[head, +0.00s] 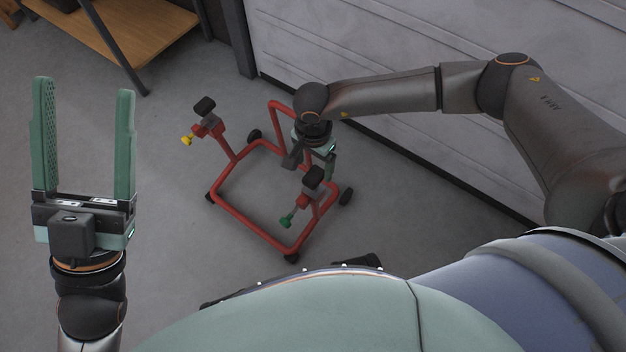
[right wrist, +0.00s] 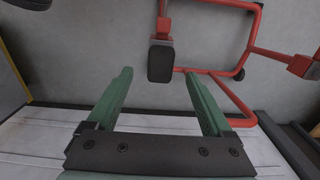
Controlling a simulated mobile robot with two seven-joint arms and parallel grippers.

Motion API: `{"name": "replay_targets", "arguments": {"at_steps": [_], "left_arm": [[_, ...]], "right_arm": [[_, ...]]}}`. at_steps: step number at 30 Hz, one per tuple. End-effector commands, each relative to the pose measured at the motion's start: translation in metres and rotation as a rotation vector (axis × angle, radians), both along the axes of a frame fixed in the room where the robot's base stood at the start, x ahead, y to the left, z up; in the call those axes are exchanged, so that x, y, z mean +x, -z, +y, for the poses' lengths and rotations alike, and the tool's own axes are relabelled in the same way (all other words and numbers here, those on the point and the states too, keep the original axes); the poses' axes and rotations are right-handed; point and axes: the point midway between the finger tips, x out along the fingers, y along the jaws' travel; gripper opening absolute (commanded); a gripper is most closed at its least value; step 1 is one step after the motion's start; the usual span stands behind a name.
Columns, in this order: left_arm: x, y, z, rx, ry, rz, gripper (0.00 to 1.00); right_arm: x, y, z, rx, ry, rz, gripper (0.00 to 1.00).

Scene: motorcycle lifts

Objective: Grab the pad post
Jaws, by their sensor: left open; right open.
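A red tubular lift stand (head: 248,228) sits on the floor. One pad post (head: 213,123), with a black pad and yellow knob, rises at its left; another pad post (head: 304,195), with a black pad and green knob, rises at its right. My right gripper (head: 328,168) points down at the stand, mostly hidden by its own wrist. In the right wrist view it is open, with a black pad (right wrist: 160,62) showing between and just beyond its fingertips; I cannot tell whether they touch. My left gripper (head: 84,85) is open, empty, and points up, away from the stand.
A pale ribbed wall (head: 400,50) runs behind the stand, close to my right arm. A wooden-topped shelf (head: 140,35) stands at the upper left. Grey floor (head: 170,240) is clear left of the stand.

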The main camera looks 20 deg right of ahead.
Motion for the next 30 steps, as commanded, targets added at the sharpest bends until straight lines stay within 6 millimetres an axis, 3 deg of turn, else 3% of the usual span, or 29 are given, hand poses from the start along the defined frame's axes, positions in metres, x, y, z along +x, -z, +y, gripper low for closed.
{"name": "replay_targets", "arguments": {"at_steps": [1,3,13,21,30], "left_arm": [[0.000,0.008,0.000,-0.003,0.005,0.004,0.69],[0.001,0.013,-0.001,-0.005,0.009,0.009,0.69],[0.001,0.023,-0.002,-0.003,0.011,0.016,0.69],[0.002,0.047,-0.005,0.018,0.004,0.017,0.69],[0.002,0.048,-0.006,0.023,0.003,0.021,0.69]], "right_arm": [[-0.001,0.015,0.001,0.000,0.000,0.003,0.85],[0.000,0.026,0.001,0.002,0.001,0.002,0.85],[0.000,0.050,0.000,0.004,0.002,0.002,0.85],[0.002,0.090,-0.002,0.004,0.003,0.003,0.85],[0.003,0.092,-0.002,0.005,0.002,0.001,0.83]]}}
